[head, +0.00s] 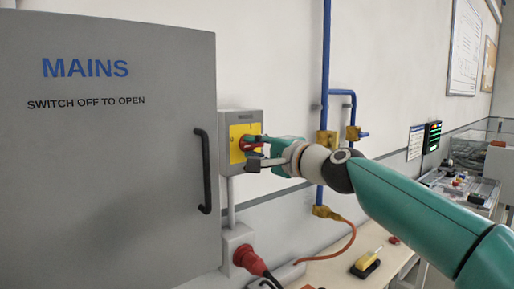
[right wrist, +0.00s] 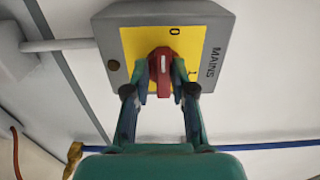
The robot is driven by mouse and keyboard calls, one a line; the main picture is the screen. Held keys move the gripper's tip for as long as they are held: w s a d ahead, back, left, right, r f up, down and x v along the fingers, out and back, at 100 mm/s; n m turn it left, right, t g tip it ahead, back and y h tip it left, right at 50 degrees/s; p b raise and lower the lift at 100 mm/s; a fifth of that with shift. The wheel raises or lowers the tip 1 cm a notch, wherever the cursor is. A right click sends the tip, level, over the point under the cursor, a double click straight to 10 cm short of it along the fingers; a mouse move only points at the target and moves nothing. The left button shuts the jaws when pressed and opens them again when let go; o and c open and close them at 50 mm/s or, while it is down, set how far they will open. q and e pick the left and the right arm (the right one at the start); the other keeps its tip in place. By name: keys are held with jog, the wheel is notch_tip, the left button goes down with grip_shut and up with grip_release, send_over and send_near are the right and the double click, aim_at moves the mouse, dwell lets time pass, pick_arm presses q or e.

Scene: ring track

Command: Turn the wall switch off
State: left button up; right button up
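The wall switch is a grey box (head: 227,122) with a yellow plate and a red knob (right wrist: 162,68). It is on the wall right of the MAINS cabinet. In the right wrist view the plate carries a 0 and an I, and the knob's white mark points roughly towards the 0 side. My right gripper (head: 254,148) is at the knob, one finger on each side, and seems shut on it; the fingers also show in the right wrist view (right wrist: 161,80). In the head view they partly hide the knob. My left gripper is not in view.
The grey MAINS cabinet (head: 110,190) with a black handle (head: 202,170) stands close on the left. A red plug (head: 247,260) is in a socket below the switch. Blue pipes (head: 325,60) run up the wall. A bench (head: 330,268) holds a yellow and black object (head: 366,265).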

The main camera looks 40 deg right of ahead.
jog(key=shift+o, duration=1.2)
jog(key=shift+f, duration=0.15)
jog(key=shift+s+r, duration=0.15)
jog(key=shift+r, duration=0.05)
jog(key=s, duration=0.7)
jog(key=s+d, duration=0.1)
jog(key=s, duration=0.3)
jog(key=shift+s+f, duration=0.15)
jog(key=shift+s, duration=0.15)
